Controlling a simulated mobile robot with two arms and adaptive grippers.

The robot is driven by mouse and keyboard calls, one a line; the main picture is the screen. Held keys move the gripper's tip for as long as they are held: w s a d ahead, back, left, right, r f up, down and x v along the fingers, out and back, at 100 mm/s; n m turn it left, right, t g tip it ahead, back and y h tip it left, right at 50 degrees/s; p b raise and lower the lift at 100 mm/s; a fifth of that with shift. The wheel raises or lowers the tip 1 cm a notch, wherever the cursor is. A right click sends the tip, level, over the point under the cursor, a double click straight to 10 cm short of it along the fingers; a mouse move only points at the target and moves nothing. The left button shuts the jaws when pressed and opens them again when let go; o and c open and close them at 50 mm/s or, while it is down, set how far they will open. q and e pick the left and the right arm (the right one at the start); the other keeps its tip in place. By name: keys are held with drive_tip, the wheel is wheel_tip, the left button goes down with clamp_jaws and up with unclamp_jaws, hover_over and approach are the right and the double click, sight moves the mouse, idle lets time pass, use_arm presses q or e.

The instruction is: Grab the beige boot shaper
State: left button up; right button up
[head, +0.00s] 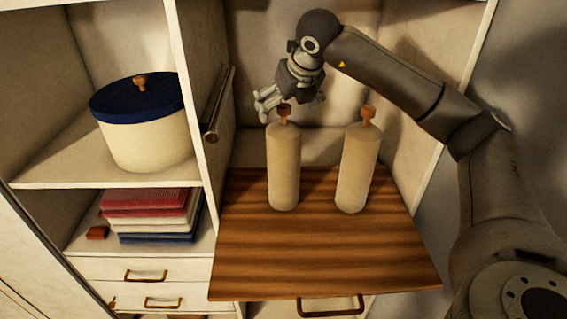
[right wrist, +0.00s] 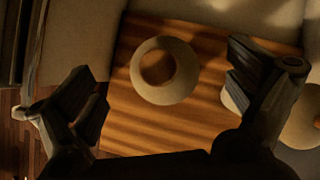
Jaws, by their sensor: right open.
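Two beige boot shapers with brown knobs stand upright on a wooden board. The left one (head: 284,168) stands just below my right gripper (head: 290,100) in the head view. The right one (head: 357,168) stands a little to its right. In the right wrist view the left boot shaper (right wrist: 165,70) shows from above, between the open fingers and apart from them. The other boot shaper (right wrist: 302,128) is partly hidden behind the right-hand finger. My right gripper is open and empty. My left gripper is not in view.
The striped wooden board (head: 320,255) is bare in front of the shapers. A round box with a blue lid (head: 143,125) and folded cloths (head: 150,212) sit on the shelves at left.

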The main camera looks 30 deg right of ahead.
drive_tip(key=shift+w+d+f+p, duration=0.15)
drive_tip(key=shift+w+f+p, duration=0.15)
drive_tip(key=shift+f+p, duration=0.1)
drive_tip(key=p+x, duration=0.2)
drive_tip(key=x, duration=0.1)
drive_tip(key=shift+w+f+p, duration=0.25)
drive_tip(key=shift+f+p, duration=0.05)
drive_tip(key=shift+w+f, duration=0.3)
drive_tip(key=shift+f, duration=0.2)
drive_tip(key=shift+r, duration=0.1)
drive_tip(key=c, duration=1.4)
